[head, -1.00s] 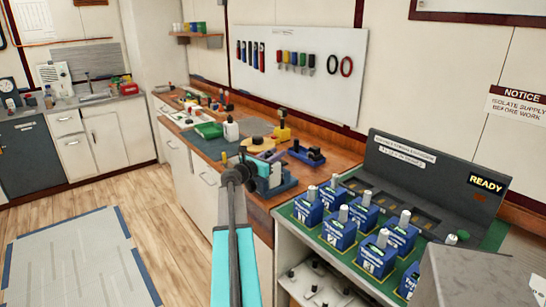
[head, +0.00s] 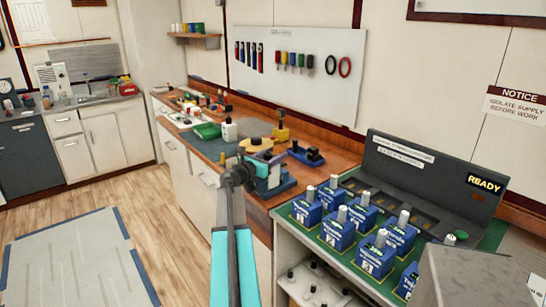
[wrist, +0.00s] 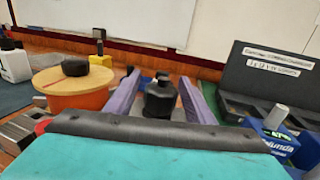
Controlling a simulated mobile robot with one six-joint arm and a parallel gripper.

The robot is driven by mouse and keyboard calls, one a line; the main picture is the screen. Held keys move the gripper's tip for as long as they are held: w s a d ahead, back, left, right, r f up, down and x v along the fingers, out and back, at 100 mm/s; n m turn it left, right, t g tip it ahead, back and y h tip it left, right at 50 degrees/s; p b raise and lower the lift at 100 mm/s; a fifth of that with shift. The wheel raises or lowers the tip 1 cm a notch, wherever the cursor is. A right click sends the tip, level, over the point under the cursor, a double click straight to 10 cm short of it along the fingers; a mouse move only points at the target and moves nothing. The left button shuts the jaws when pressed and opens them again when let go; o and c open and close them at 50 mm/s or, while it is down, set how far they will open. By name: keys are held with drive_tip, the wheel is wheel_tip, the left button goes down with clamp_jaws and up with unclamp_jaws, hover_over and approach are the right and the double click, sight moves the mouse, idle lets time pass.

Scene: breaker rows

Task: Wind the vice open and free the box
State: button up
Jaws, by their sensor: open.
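My gripper (head: 266,158) is at the vice, partly behind my dark wrist joint. In the wrist view, my gripper's two purple fingers (wrist: 158,78) are apart, so it is open. A black knob-like piece (wrist: 160,99) shows between them; I cannot tell whether they touch it. Grey metal with a red end (wrist: 22,132) shows at the lower left. The box in the vice cannot be made out clearly; my arm hides part of the vice.
Blue breaker blocks (head: 338,232) stand on the green panel at right. A white bottle (head: 229,131) and green tray (head: 207,131) are further left.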

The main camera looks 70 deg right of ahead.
drive_tip(key=b+v, duration=0.2)
drive_tip(key=v, duration=1.1)
drive_tip(key=shift+w+a, duration=0.1)
drive_tip(key=shift+a, duration=0.2)
